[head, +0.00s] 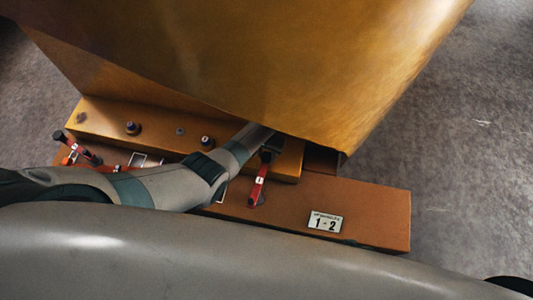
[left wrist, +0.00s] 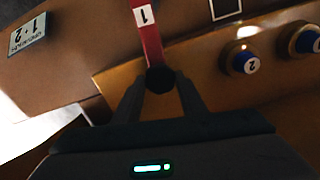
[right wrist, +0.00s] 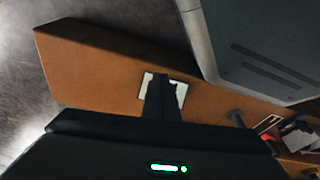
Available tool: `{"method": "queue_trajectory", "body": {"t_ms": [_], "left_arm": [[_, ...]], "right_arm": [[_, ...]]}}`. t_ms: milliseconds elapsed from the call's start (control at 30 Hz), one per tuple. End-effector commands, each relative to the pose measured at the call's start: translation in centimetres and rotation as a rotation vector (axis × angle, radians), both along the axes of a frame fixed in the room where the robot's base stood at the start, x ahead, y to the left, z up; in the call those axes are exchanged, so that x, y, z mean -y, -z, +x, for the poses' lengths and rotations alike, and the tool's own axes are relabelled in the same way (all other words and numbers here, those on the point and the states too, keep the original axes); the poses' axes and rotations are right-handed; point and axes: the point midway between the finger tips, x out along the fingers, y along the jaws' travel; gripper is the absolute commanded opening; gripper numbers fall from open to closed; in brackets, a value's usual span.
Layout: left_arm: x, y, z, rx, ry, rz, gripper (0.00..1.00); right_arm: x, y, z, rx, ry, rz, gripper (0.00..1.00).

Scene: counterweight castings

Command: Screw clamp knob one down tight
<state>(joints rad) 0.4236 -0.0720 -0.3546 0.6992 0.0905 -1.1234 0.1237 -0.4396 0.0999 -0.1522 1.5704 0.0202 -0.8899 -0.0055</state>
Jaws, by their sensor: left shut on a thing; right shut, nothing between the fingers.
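A red clamp arm marked 1 (head: 258,188) lies over the brown base plate; it also shows in the left wrist view (left wrist: 148,30). At its end is a round black knob, clamp knob one (left wrist: 159,78). My left gripper (left wrist: 162,88) is shut on this knob, one finger on each side; in the head view the gripper (head: 268,148) is partly hidden under the large casting. Whether the knob is seated cannot be told. My right gripper (right wrist: 160,82) is shut and empty, in front of the white label plate (right wrist: 170,90); it does not show in the head view.
A large golden-brown casting (head: 270,60) overhangs the left gripper. Another red clamp (head: 75,150) stands at the left. A blue-capped fitting marked 2 (left wrist: 245,62) is beside the left gripper.

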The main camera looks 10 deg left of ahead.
Motion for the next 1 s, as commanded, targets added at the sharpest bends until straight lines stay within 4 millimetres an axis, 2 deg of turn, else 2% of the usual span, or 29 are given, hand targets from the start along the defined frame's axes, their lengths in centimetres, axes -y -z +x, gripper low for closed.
{"method": "queue_trajectory", "body": {"t_ms": [267,300,367,733,933,1000], "left_arm": [[0.0,-0.1,0.1,0.001,0.000,0.000,0.15],[0.0,-0.1,0.1,0.001,0.000,0.000,0.43],[0.0,-0.1,0.1,0.001,0.000,0.000,0.57],[0.0,-0.1,0.0,0.001,-0.001,0.000,0.57],[0.0,-0.9,0.1,0.002,-0.001,0.000,0.57],[0.0,-1.4,0.1,0.002,-0.001,0.000,0.57]], "right_arm": [[0.0,0.0,0.0,0.000,0.000,0.000,0.00],[0.0,0.0,0.0,0.000,0.000,0.000,0.00],[0.0,0.0,0.1,0.001,0.000,0.000,0.00],[0.0,-0.1,0.1,0.002,0.000,0.000,0.00],[0.0,-0.1,0.2,0.015,0.000,0.003,0.00],[0.1,0.9,-0.4,0.006,0.001,0.001,0.00]]}}
